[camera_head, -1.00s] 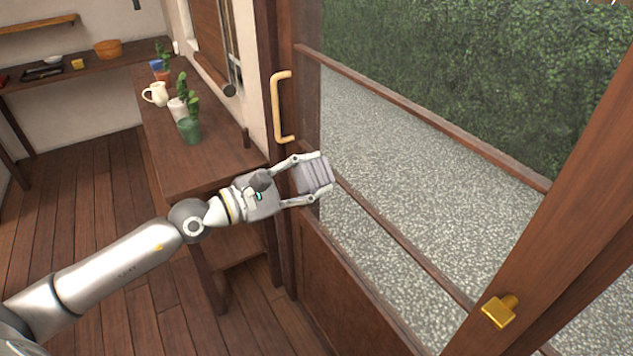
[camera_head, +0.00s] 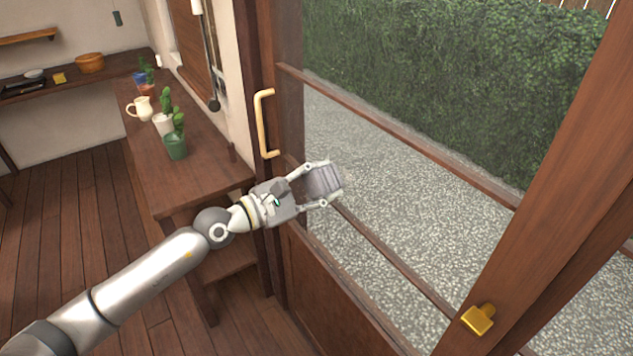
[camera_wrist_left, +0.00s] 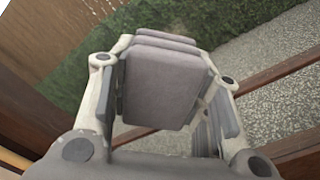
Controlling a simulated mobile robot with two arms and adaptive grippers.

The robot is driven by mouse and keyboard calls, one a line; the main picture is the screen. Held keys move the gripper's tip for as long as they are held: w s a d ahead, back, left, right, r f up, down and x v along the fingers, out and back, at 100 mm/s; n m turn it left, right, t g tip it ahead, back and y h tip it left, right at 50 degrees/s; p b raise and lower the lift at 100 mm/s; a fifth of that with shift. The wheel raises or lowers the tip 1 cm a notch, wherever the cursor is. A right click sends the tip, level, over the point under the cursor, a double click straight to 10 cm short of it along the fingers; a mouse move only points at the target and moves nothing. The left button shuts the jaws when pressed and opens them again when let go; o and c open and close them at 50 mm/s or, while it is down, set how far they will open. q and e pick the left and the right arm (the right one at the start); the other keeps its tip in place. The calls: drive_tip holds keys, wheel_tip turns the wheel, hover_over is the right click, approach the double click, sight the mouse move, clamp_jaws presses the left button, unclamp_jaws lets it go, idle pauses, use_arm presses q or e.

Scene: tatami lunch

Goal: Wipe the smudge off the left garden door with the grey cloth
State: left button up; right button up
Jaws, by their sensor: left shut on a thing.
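My left gripper (camera_head: 325,184) is shut on the grey cloth (camera_head: 326,180), a folded, layered pad. In the left wrist view the cloth (camera_wrist_left: 165,85) sits between the two fingers. The gripper holds it at the glass of the left garden door (camera_head: 325,300), right of and below the door's pale handle (camera_head: 265,125) and by the middle rail. I cannot tell whether the cloth touches the glass. I cannot make out the smudge clearly; the cloth and gripper cover part of the pane. My right gripper is not in view.
A wooden side table (camera_head: 190,190) left of the door holds a green potted cactus (camera_head: 176,140), a white pot (camera_head: 163,123) and a cream jug (camera_head: 141,109). A wooden post with a brass latch (camera_head: 478,319) stands at right. Gravel and a hedge lie beyond the glass.

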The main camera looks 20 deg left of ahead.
sight(338, 185)
use_arm(q)
drive_tip(key=shift+p+x, duration=0.3)
drive_tip(key=shift+x, duration=0.65)
idle(0.6)
drive_tip(key=p, duration=0.1)
drive_tip(key=s+d+p, duration=0.1)
drive_tip(key=shift+s+d+r+p, duration=0.1)
drive_tip(key=shift+d+r+p, duration=0.15)
drive_tip(key=shift+p, duration=0.15)
drive_tip(key=shift+s+d+p, duration=0.45)
drive_tip(key=shift+d+p, duration=0.1)
drive_tip(key=shift+p, duration=0.1)
drive_tip(key=shift+s+d+f, duration=0.15)
drive_tip(key=shift+d+f, duration=0.05)
drive_tip(key=shift+d, duration=0.1)
drive_tip(key=shift+w+a+f+b, duration=0.2)
drive_tip(key=shift+w+a+b, duration=0.25)
drive_tip(key=shift+b, duration=0.25)
drive_tip(key=shift+w+a+b, duration=0.4)
drive_tip(key=shift+a+b, duration=0.2)
drive_tip(key=shift+b, duration=0.1)
drive_tip(key=shift+w+a+r+b, duration=0.15)
drive_tip(key=shift+w+a+b, duration=0.25)
drive_tip(key=shift+b, duration=0.2)
drive_tip(key=shift+a+r, duration=0.2)
